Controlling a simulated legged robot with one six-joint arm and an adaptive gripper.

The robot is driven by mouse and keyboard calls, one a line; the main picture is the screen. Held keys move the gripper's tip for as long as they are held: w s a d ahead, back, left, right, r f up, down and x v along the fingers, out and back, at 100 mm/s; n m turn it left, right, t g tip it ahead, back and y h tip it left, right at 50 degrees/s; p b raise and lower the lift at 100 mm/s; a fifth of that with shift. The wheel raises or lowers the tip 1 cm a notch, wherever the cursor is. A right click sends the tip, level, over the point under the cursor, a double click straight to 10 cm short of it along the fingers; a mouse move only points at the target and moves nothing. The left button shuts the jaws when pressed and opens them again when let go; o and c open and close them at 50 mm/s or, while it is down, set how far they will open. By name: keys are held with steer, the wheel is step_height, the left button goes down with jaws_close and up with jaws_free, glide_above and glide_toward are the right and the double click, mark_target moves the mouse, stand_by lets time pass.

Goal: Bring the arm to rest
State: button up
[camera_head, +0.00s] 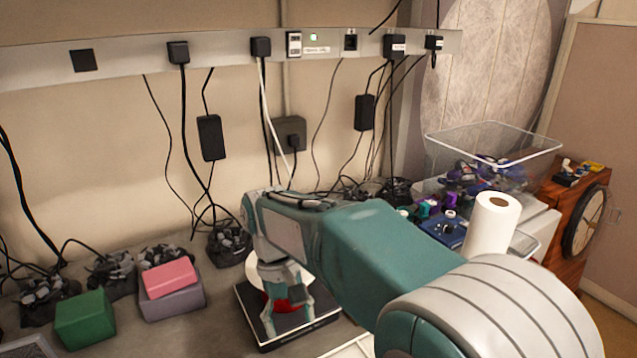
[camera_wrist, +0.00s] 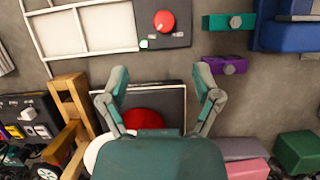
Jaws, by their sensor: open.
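My gripper (camera_head: 288,322) hangs from my teal arm, pointing down over a flat black box (camera_head: 252,308) on the bench. Its fingers are spread and hold nothing. A red round thing (camera_wrist: 142,118) shows between the fingers in the wrist view, with part of a white round thing (camera_wrist: 98,152) beside it. Both seem to be on or above the box; my gripper hides much of them, and I cannot tell whether it touches them.
Left of the box are a green block (camera_head: 85,320) and a pink block (camera_head: 170,278) on a mauve block (camera_head: 172,303). A paper roll (camera_head: 492,225) and a clear bin (camera_head: 490,140) stand at right. Black cables hang along the wall behind.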

steer(key=s+d+r+m+t, duration=0.1)
steer(key=s+d+m+t, duration=0.1)
steer(key=d, duration=0.5)
steer(key=s+d+r+m+t+y, duration=0.1)
steer(key=s+d+m+t, duration=0.1)
steer(key=s+d+t, duration=0.2)
steer(key=s+d+r+m+t+y, duration=0.1)
steer(key=s+d+m+t, duration=0.1)
steer(key=s+d, duration=0.4)
steer(key=d+t, duration=0.1)
steer(key=d, duration=0.4)
steer(key=shift+s+r, duration=0.2)
steer(key=shift+r, duration=0.05)
stand_by(0.9)
